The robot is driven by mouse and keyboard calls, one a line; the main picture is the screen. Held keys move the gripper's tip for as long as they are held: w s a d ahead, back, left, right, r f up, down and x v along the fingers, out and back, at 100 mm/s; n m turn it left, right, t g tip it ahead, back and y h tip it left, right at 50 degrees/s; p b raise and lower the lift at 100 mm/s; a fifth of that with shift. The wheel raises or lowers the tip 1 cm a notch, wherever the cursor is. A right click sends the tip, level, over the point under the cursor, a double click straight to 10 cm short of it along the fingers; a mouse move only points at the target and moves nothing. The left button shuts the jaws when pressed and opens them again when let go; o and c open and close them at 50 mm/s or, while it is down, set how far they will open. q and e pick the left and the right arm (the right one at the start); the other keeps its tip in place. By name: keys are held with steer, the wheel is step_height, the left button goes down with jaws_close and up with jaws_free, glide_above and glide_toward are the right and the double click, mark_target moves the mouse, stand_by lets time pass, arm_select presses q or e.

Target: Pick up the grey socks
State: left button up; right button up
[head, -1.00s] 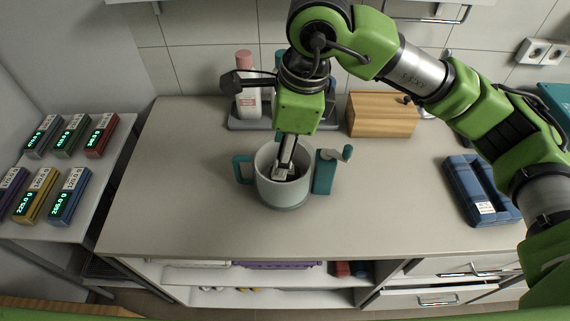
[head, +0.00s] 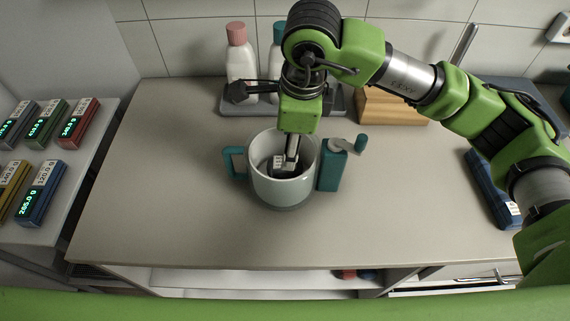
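I cannot clearly make out any grey socks. My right gripper (head: 288,165) reaches straight down into a pale grey-green pot (head: 284,192) with a teal handle on its left, standing on the counter. Something dark with a small white label-like patch shows at the fingertips inside the pot. I cannot tell whether it is a separate thing or part of the gripper, nor whether the fingers are shut on it. The pot's floor is mostly hidden by the gripper and rim. My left gripper is not in view.
A teal box with a crank (head: 332,168) stands against the pot's right side. Bottles (head: 240,70) on a grey tray and a wooden box (head: 385,106) stand behind. Blue items (head: 487,190) lie right. Labelled blocks (head: 40,190) fill the left shelf. The counter's front is clear.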

steer(key=f, duration=0.4)
steer(key=shift+w+a+f+p, duration=0.15)
steer(key=shift+w+a+p, duration=0.05)
steer(key=shift+w+p, duration=0.2)
steer(key=shift+f, duration=0.25)
steer(key=f+p, duration=0.1)
steer(key=f, duration=0.2)
steer(key=f+p, duration=0.1)
steer(key=shift+w+a+f+p, duration=0.1)
steer(key=shift+a+f+p, duration=0.05)
steer(key=shift+a+p, duration=0.2)
steer(key=shift+w+f, duration=0.1)
steer(key=shift+f, duration=0.1)
steer(key=c, duration=1)
